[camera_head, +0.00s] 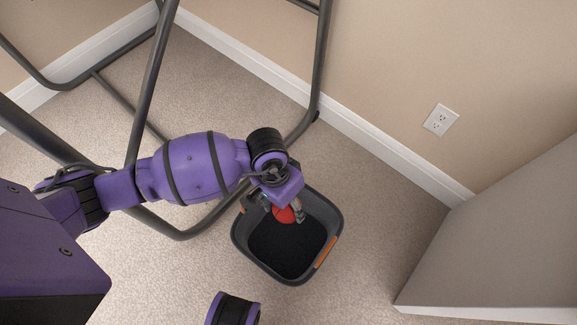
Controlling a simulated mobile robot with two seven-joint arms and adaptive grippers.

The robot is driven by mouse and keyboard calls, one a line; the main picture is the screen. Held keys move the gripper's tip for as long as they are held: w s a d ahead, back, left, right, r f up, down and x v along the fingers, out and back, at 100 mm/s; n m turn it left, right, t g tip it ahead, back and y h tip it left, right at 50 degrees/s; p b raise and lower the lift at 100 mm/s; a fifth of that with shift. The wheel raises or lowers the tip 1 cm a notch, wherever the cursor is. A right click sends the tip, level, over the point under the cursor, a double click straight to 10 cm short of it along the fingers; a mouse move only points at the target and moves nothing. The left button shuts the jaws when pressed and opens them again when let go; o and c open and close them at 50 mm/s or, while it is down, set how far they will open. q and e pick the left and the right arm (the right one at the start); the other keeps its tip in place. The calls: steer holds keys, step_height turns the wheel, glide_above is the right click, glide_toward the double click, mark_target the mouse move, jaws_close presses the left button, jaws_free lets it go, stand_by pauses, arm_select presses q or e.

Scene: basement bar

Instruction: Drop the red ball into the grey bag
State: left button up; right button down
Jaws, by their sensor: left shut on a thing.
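The grey bag (330,269) stands open on the carpet near the middle of the head view. It looks like a dark grey bin with orange handles and a black inside. My left gripper (292,214) reaches in from the left and is above the upper part of the bag's opening. It is shut on the red ball (283,215), which is partly hidden by the gripper. From this angle I cannot tell how high the ball is above the bag's floor. My right gripper is not in view.
A dark metal tube frame (316,70) stands behind and left of the bag, with my left arm across it. A grey box-like piece of furniture (500,240) is at the right. The wall has an outlet (440,120). Carpet between bag and furniture is clear.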

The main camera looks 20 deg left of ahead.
arm_select(q)
step_height(320, 180, down, 4)
steer(key=shift+f+b, duration=0.2)
steer(key=shift+b, duration=0.95)
steer(key=shift+f, duration=0.35)
steer(key=o, duration=1.2)
